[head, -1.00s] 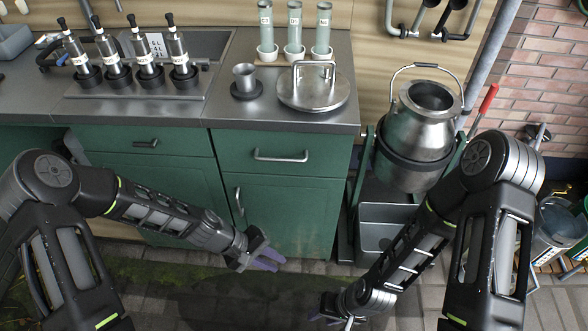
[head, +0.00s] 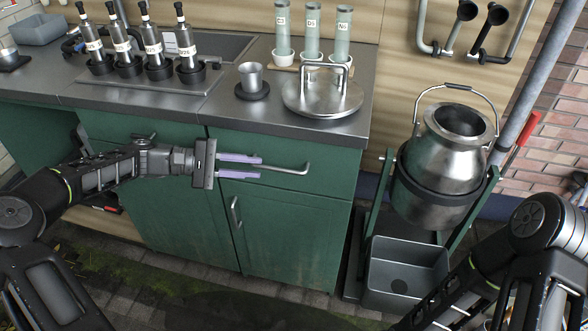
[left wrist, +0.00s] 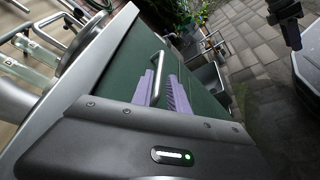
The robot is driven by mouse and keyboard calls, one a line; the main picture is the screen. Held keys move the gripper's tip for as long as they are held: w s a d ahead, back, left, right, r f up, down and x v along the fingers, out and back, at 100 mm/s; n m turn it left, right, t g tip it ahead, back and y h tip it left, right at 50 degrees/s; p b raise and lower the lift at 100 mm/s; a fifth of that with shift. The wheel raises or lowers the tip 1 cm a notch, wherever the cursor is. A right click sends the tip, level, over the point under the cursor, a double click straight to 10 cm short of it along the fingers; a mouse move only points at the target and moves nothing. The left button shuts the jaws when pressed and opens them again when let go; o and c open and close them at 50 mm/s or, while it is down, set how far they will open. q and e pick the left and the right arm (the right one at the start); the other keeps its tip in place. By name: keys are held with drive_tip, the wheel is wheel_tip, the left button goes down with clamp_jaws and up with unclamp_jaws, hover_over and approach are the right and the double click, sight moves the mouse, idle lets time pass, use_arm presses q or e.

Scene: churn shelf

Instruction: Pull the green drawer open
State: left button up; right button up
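The green drawer (head: 335,172) sits under the counter's right part, its front flush with the cabinet. Its grey bar handle (head: 292,170) runs sideways across the front. My left gripper (head: 261,167) is at the handle's left part, fingers pointing right, with a gap between its two purple fingers. The bar lines up with that gap. In the left wrist view, the handle (left wrist: 156,72) also shows between the fingers, standing off the green front; I cannot tell if they touch it. The left part of the handle is partly hidden. My right gripper is out of view; only its arm shows at lower right.
A green door with an upright handle (head: 236,212) is below the drawer. A lidded pan (head: 322,98), a metal cup (head: 251,78) and bottles stand on the counter (head: 225,108). A metal churn (head: 440,165) over a grey bin (head: 405,270) stands to the right.

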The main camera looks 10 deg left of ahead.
sight(276, 169)
use_arm(q)
drive_tip(key=shift+d, duration=0.15)
drive_tip(key=x, duration=0.7)
drive_tip(key=shift+w+d+b, duration=0.1)
drive_tip(key=shift+d+b, duration=0.2)
drive_tip(key=shift+b, duration=0.1)
clamp_jaws()
idle(1.4)
